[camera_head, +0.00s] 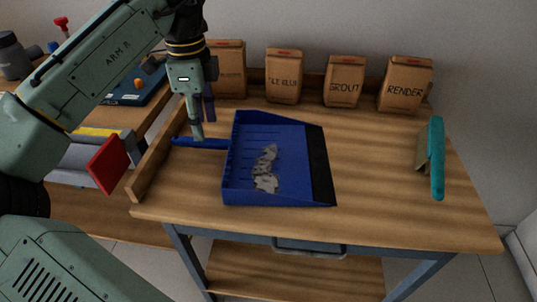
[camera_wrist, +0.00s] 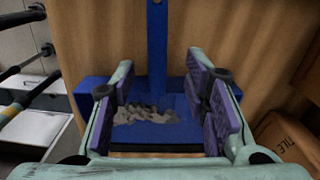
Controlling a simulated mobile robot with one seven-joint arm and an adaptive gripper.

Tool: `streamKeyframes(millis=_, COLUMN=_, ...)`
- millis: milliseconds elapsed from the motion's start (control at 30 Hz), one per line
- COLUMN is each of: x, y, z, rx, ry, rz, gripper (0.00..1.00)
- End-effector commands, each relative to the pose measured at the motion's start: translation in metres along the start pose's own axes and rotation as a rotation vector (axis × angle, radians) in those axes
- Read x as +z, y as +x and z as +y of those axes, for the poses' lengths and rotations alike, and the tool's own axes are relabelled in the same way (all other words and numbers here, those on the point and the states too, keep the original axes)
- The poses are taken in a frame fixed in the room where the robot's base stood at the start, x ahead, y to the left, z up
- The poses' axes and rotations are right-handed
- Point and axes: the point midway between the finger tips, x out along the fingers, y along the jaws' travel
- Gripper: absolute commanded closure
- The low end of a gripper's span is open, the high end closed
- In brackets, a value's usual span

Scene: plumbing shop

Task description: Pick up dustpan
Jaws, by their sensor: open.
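The blue dustpan (camera_head: 238,165) lies on the wooden workbench with a heap of grey debris (camera_head: 265,170) in its tray. Its narrow blue handle (camera_head: 190,142) points left in the head view, close to the bench's raised left edge. My gripper (camera_head: 202,127) points down over the handle, at or just above it; the exact gap is unclear. In the wrist view, my gripper (camera_wrist: 160,76) is open and empty, with purple pads on its fingers. The dustpan handle (camera_wrist: 157,40) runs between the fingertips in that picture, and the tray lies beyond and below the fingers.
Brown paper bags, including the grout bag (camera_head: 344,82) and the render bag (camera_head: 404,84), stand along the bench's back. A teal-handled brush (camera_head: 437,160) rests at the right. The wooden side rail (camera_head: 155,165) rises left of the handle.

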Motion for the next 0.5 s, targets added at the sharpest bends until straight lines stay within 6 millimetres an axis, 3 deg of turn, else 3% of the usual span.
streamKeyframes(millis=267, x=0.001, y=0.024, z=0.002, rx=0.0, ry=0.0, rz=-0.002, gripper=0.58)
streamKeyframes(millis=500, x=0.002, y=0.059, z=0.004, rx=-0.001, ry=0.0, rz=-0.001, gripper=0.58)
